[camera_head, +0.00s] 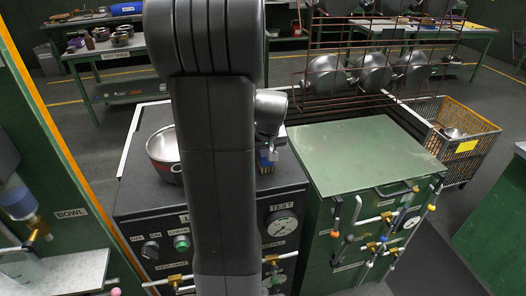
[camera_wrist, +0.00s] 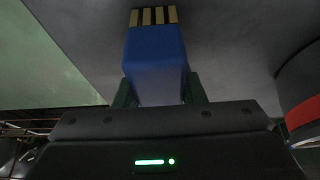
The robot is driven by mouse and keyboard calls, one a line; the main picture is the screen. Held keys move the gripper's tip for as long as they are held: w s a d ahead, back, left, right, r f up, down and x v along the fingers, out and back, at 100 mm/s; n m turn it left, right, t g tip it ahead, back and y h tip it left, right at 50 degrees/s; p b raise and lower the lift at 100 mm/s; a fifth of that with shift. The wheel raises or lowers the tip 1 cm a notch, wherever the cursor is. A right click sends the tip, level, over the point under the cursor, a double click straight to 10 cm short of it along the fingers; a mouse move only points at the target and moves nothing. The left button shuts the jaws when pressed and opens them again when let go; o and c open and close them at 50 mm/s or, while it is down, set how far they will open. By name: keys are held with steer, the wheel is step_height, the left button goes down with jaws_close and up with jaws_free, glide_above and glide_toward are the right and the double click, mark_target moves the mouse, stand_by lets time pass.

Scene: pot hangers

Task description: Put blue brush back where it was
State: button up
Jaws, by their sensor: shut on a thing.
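The blue brush (camera_wrist: 156,62) has a blue body and tan bristles. In the wrist view my gripper (camera_wrist: 161,92) is shut on its body, one green finger on each side, with the bristles pointing away from the gripper. In the head view a small blue part of the brush (camera_head: 265,158) shows just right of my arm, over the right side of the black test bench (camera_head: 225,200). My arm hides much of the gripper there. I cannot tell whether the bristles touch the bench top.
A red-banded metal pot (camera_head: 163,148) stands on the bench left of my arm; its side shows at the right in the wrist view (camera_wrist: 303,112). A clear green cabinet top (camera_head: 365,150) adjoins on the right. A rack with hanging pots (camera_head: 372,72) stands behind.

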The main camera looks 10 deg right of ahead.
steer(key=shift+f, duration=0.15)
steer(key=o, duration=1.1)
steer(key=shift+r, duration=0.35)
steer(key=v, duration=1.1)
steer(key=shift+s+r, duration=0.15)
steer(key=shift+r, duration=0.2)
